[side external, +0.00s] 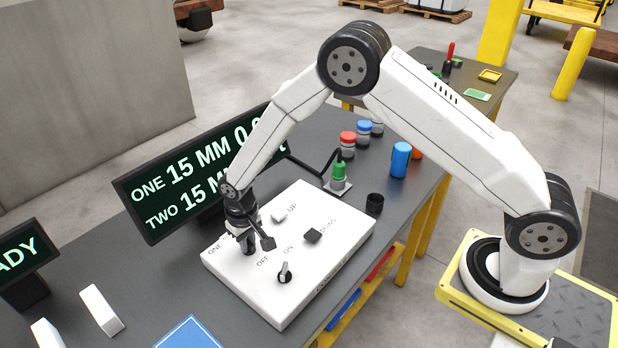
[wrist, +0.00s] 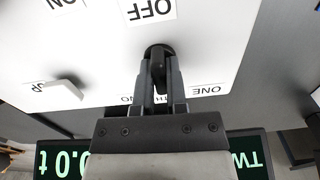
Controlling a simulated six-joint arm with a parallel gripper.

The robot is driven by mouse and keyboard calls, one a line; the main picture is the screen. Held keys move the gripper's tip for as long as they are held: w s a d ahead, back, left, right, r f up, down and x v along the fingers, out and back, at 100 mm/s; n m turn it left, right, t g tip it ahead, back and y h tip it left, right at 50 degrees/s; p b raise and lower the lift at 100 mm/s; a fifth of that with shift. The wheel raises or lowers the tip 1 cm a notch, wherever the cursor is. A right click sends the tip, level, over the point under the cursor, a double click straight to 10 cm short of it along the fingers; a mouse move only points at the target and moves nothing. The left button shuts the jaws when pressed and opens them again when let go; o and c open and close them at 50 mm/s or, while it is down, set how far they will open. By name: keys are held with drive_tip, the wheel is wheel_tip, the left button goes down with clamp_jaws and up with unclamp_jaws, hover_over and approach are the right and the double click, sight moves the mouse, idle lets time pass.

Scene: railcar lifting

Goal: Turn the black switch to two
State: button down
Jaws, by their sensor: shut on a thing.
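The white control box (side external: 345,240) lies on the dark table. My gripper (side external: 249,246) reaches down to its far left part and is shut on the black switch (wrist: 158,51). In the wrist view my gripper (wrist: 160,78) has its fingers around the switch's dark round knob, and its pointing direction is hard to tell. A ONE label (wrist: 207,90) is to the right of the fingers. Another label behind the fingers is partly hidden. An OFF label (wrist: 151,9) is above. In the side view my gripper hides most of the switch.
A display (side external: 165,205) behind the box has ONE and TWO lines, partly covered by my arm. Other controls on the box are a small lever (side external: 285,272), a black block (side external: 312,236) and a white block (side external: 279,214). A green-topped lamp (side external: 339,173) stands behind.

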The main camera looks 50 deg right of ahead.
drive_tip(key=m, duration=0.4)
drive_tip(key=shift+m, duration=2.2)
drive_tip(key=c, duration=0.7)
unclamp_jaws()
drive_tip(key=shift+o, duration=0.2)
drive_tip(key=shift+r, duration=3.9)
drive_tip(key=shift+d+r, duration=0.1)
